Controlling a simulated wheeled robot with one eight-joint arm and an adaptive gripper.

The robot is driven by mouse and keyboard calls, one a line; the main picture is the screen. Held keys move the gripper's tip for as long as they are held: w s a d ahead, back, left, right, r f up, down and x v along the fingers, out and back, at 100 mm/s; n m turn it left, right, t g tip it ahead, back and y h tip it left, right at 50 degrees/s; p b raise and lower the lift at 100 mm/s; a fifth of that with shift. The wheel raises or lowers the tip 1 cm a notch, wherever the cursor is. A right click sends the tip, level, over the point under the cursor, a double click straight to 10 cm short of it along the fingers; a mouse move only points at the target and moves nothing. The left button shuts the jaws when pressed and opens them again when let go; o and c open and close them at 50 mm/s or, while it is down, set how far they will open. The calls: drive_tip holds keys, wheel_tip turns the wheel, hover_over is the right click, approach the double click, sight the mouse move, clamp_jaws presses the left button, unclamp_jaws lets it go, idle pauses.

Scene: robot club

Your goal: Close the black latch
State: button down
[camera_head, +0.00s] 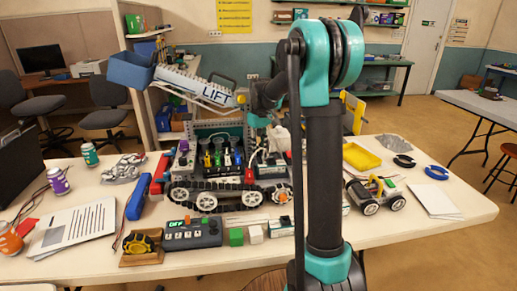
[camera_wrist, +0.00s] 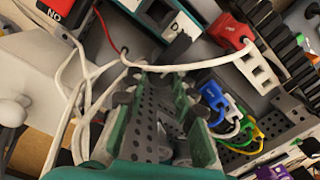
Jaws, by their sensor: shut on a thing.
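My gripper (camera_wrist: 165,88) points at the tracked rover (camera_head: 215,190) on the table; in the head view it is above the right half of the rover. In the wrist view its green and black fingers are close together around a dark perforated piece (camera_wrist: 150,122), and it is shut on it. I cannot tell whether this piece is the black latch. No other latch can be made out. A perforated panel (camera_head: 205,127) stands upright on the rover, and the gripper is at its right side. My arm hides part of the rover's right side.
White cables (camera_wrist: 195,65) loop close to the fingers. Colored plugs (camera_wrist: 215,97) and a red connector (camera_wrist: 228,32) sit nearby. A tilted board marked LIFT (camera_head: 195,87) rises behind the rover. A control box (camera_head: 192,235) is in front; a small cart (camera_head: 375,195) is right.

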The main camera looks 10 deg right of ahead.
sight(260, 150)
drive_tip(key=c, duration=1.2)
unclamp_jaws()
drive_tip(key=r, duration=1.2)
drive_tip(key=shift+w+d, duration=0.1)
drive_tip(key=shift+d, duration=0.1)
